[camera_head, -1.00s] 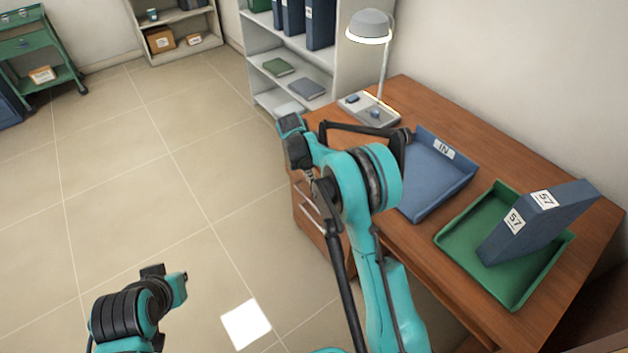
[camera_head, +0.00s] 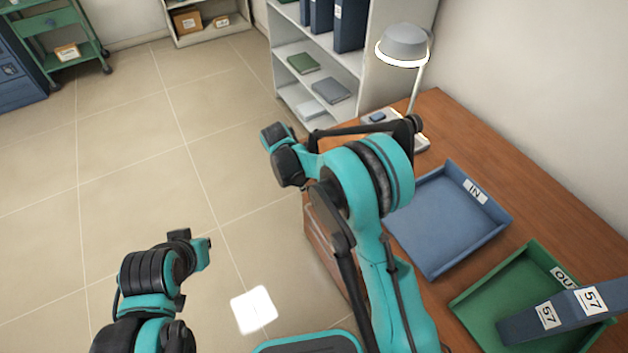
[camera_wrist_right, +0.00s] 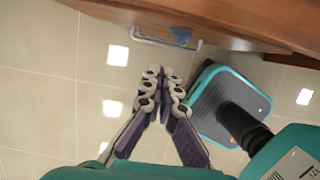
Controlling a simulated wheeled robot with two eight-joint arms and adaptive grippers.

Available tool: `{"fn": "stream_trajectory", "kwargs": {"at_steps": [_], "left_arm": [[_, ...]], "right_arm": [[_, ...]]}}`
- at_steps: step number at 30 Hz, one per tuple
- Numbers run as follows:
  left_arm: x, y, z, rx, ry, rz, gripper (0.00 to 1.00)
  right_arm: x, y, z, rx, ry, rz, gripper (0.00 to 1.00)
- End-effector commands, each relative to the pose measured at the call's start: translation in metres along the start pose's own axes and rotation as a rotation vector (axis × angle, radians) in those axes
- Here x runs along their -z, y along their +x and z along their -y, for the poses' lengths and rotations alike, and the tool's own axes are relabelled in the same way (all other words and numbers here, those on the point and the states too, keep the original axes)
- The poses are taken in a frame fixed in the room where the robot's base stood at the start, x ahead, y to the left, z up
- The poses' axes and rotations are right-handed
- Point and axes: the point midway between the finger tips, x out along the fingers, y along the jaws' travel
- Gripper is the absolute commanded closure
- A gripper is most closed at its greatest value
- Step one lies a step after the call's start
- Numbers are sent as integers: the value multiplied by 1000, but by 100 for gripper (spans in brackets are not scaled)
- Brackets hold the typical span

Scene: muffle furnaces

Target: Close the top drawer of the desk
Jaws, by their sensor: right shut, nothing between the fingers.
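The wooden desk (camera_head: 455,130) stands at the right in the head view. Its drawer side (camera_head: 328,250) is partly hidden behind my right arm, and I cannot tell there how far the top drawer is out. In the right wrist view a brown wooden front (camera_wrist_right: 225,32) runs along the top edge, with a pale bar handle (camera_wrist_right: 168,43) and a small blue patch. My right gripper (camera_wrist_right: 163,75) is shut and empty, with its fingertips just below the handle in that picture; contact is not clear. My left arm shows at lower left in the head view, but no left fingers show.
On the desk are a blue IN tray (camera_head: 440,225), a green tray (camera_head: 480,298) with a blue binder (camera_head: 560,318) leaning in it, and a lamp (camera_head: 403,45). A shelf (camera_head: 335,75) stands behind. The tiled floor at left is clear.

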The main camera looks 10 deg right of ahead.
Motion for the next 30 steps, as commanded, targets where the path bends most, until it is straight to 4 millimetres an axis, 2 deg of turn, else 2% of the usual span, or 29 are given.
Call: {"fn": "stream_trajectory", "kwargs": {"at_steps": [14,16,21,30], "left_arm": [[-25,35,0,0,0,0,100],[-27,38,0,0,0,0,100],[-31,43,0,0,0,0,100],[-31,43,0,0,0,0,100]], "right_arm": [[0,99,0,0,2,0,100],[-15,99,0,1,4,0,100],[-33,102,0,0,2,0,100],[-40,102,0,0,0,0,100]]}}
